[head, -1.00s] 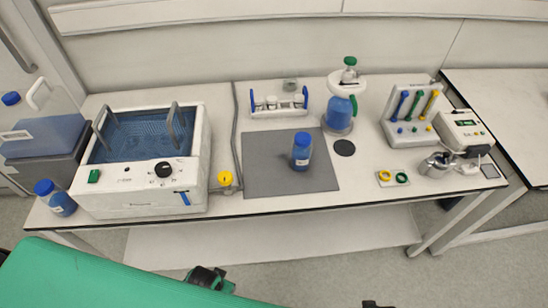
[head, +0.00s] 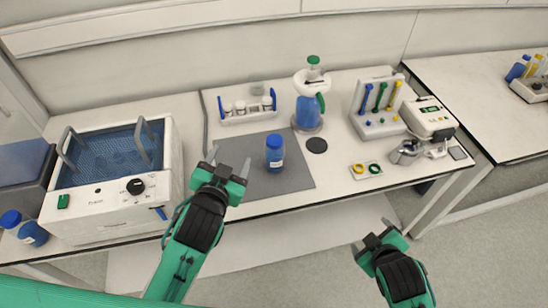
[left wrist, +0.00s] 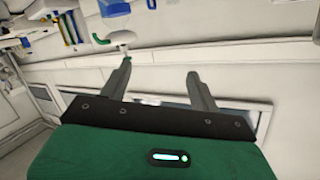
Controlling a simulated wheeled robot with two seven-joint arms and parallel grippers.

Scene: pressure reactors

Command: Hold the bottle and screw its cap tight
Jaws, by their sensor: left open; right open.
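A blue bottle with a blue cap (head: 274,153) and a pale label stands upright on the grey mat (head: 295,181) on the bench. I cannot tell how tight its cap is. My left gripper (head: 229,162) is open and empty, to the left of the bottle and apart from it. Its two open fingers also show in the left wrist view (left wrist: 160,80), with no bottle between them. My right gripper (head: 374,232) is open and empty, in front of the bench edge, to the right of and nearer than the bottle.
A white water bath (head: 110,215) stands on the left, with another blue-capped bottle (head: 24,228) beside it. A vial rack (head: 247,111), a green-topped dispenser (head: 308,95), a tool stand (head: 380,107) and yellow and green rings (head: 366,169) surround the mat.

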